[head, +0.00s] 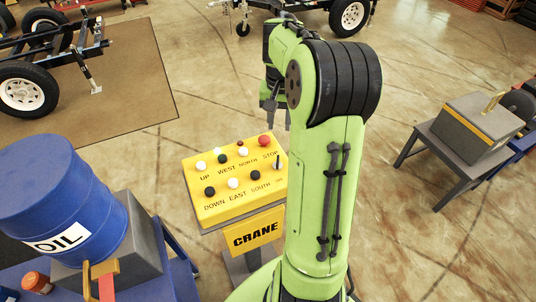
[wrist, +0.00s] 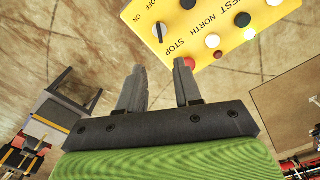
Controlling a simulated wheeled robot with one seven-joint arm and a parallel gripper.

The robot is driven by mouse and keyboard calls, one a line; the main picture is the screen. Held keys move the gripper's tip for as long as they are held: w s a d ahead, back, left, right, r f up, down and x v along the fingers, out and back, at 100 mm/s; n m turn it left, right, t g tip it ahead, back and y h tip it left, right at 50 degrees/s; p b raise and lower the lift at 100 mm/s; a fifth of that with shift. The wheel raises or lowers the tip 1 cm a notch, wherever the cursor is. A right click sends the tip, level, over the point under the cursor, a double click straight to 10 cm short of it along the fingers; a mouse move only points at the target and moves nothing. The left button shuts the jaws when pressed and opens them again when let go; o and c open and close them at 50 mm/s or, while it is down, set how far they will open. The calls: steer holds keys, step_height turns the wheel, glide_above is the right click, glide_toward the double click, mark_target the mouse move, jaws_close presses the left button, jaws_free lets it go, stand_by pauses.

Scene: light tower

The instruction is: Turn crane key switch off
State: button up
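The yellow crane control panel (head: 236,179) stands on a pedestal left of my green arm in the head view. It has several black and white buttons and a red STOP button (head: 264,140). The key switch (head: 277,163) is a small dark knob at the panel's right edge. In the wrist view the key switch (wrist: 160,32) sits between the OFF and ON labels; I cannot tell its setting for sure. My gripper (wrist: 160,82) is open and empty, its fingers apart, just short of the panel. In the head view my gripper (head: 272,112) hangs above and behind the panel's right end.
A grey toolbox (head: 470,128) sits on a small table (head: 440,162) at the right. Trailers with wheels (head: 28,90) stand at the back. The floor behind the panel is clear.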

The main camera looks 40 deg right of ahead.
mark_target(278, 159)
step_height(278, 159, down, 15)
steer(key=shift+f+b, duration=0.1)
steer(key=shift+b, duration=0.65)
jaws_close()
